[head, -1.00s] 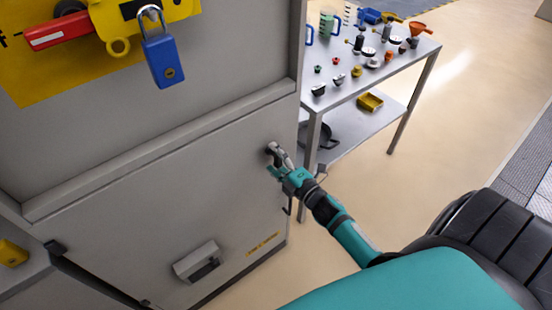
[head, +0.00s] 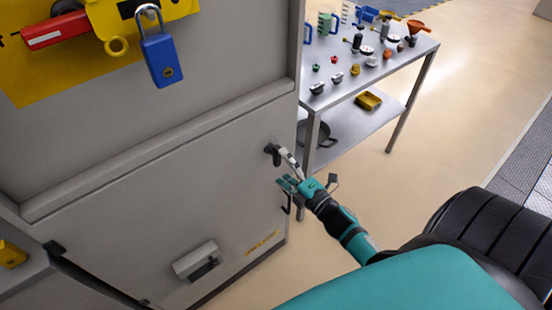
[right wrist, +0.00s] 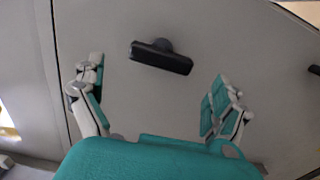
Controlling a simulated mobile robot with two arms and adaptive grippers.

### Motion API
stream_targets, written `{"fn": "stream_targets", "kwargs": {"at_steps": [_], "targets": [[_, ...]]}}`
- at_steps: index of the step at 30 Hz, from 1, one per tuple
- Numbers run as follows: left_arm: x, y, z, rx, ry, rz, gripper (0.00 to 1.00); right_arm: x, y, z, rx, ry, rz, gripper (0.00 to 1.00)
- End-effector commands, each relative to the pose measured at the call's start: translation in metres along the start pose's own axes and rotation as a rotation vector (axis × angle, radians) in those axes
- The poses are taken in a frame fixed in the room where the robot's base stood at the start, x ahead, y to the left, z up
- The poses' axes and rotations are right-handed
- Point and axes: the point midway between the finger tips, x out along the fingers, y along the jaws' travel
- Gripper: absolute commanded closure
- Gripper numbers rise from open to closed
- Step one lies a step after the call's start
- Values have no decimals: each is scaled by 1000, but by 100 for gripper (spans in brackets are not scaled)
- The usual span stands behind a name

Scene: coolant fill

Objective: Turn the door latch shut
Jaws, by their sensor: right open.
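The door latch (head: 272,153) is a small dark handle near the right edge of the grey cabinet door (head: 150,225). In the right wrist view the latch (right wrist: 162,57) is a black bar on a round hub, lying nearly level with its right end a little lower. My right gripper (head: 284,168) is open and empty, just right of and below the latch in the head view. In the right wrist view its two fingers stand wide apart on either side of the latch, with clear gaps and no contact visible. My left gripper is not in view.
A blue padlock (head: 161,58) hangs by a red handle (head: 55,31) on a yellow plate above the door. A dark hook (head: 287,204) is near the door's right edge. A metal table (head: 345,95) with several small parts stands behind; open floor lies right.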

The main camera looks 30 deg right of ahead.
Motion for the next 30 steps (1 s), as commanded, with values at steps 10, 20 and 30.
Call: {"fn": "stream_targets", "kwargs": {"at_steps": [10,20,30], "targets": [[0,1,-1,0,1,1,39,-64,0,0,1,-1,-1,0],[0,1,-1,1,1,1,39,-75,0,0,0,0,0,0],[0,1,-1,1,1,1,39,-74,0,0,0,0,0,0]]}}
